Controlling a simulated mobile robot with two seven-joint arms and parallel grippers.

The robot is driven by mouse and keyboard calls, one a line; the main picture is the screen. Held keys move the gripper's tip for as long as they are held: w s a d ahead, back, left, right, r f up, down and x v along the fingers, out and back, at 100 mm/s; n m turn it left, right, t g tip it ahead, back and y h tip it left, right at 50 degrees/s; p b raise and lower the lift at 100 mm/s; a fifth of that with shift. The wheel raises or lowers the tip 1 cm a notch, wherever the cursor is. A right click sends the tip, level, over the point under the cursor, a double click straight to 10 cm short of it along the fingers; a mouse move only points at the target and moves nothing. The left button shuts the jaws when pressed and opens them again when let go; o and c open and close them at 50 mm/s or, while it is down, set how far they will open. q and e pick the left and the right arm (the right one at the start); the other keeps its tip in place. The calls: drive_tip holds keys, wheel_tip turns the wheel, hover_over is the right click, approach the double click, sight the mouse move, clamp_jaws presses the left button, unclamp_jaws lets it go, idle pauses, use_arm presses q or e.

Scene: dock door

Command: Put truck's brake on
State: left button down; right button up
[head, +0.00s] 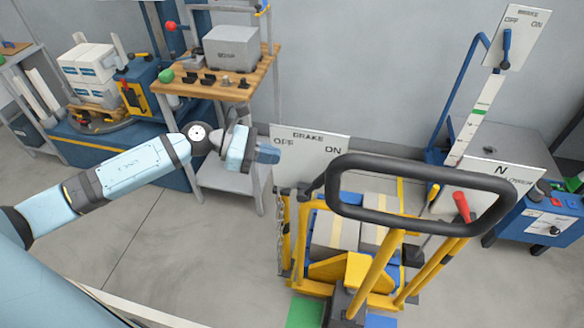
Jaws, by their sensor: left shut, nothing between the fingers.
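The truck is yellow with a black loop handle (420,219), standing at the lower right. A white plate (320,145) marked BRAKE, OFF on the left and ON on the right, stands at its left side. A dark part (318,185) shows below this plate; I cannot tell whether it is the brake lever or how it is set. My left gripper (273,154) is shut and empty, at the plate's left edge near the word OFF in the picture. I cannot tell whether it touches the plate. My right gripper is not in view.
A second BRAKE plate (521,32) with a dark lever is on a blue-framed stand at top right. A plate marked N and LOWER (500,180) has a red-knobbed lever (461,205) in front. A wooden-topped bench (195,85) stands behind my left arm. Floor at lower left is clear.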

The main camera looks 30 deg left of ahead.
use_arm(q)
drive_tip(key=v, duration=0.3)
drive_tip(key=shift+d+r, duration=0.1)
drive_tip(key=shift+r, duration=0.25)
